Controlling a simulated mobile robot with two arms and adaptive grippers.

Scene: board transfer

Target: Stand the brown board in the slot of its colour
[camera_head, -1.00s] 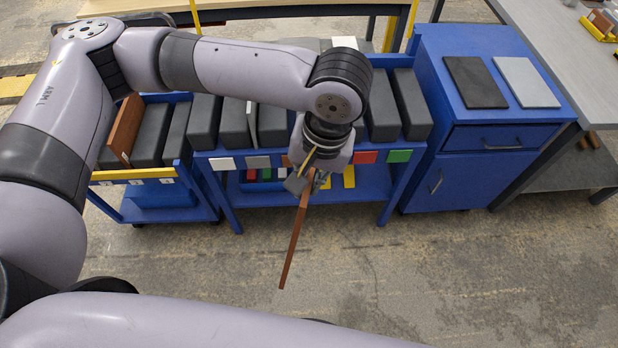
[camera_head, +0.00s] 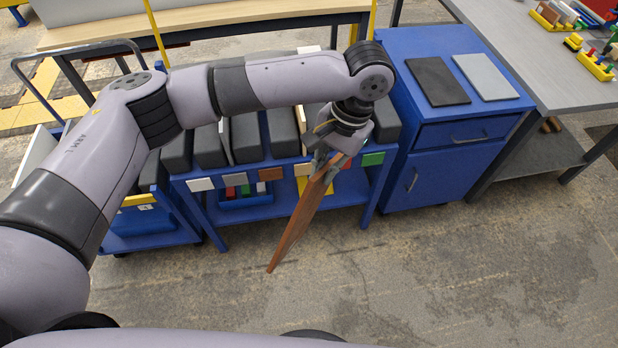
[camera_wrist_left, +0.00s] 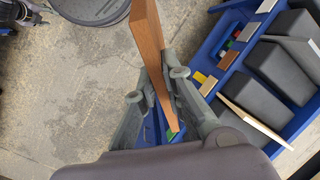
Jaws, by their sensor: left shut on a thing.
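The brown board (camera_head: 296,224) hangs slanting down from my left gripper (camera_head: 326,163), in front of the blue slot rack (camera_head: 215,236). My left gripper is shut on one end of the board. The left wrist view shows the board (camera_wrist_left: 150,48) between the two fingers (camera_wrist_left: 158,92). The board is clear of the rack's slots. The rack's brown label (camera_head: 270,174) is left of the gripper, between a grey label (camera_head: 243,180) and a yellowish one (camera_head: 303,170). My gripper hides part of the rack's right side. My right gripper is not in view.
Dark grey blocks (camera_head: 246,138) flank the rack's slots; a grey board (camera_wrist_left: 300,47) and a cream board (camera_wrist_left: 252,118) stand there. A blue cabinet (camera_head: 440,165) is close on the right. A cart (camera_head: 150,222) stands left. The floor in front is open.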

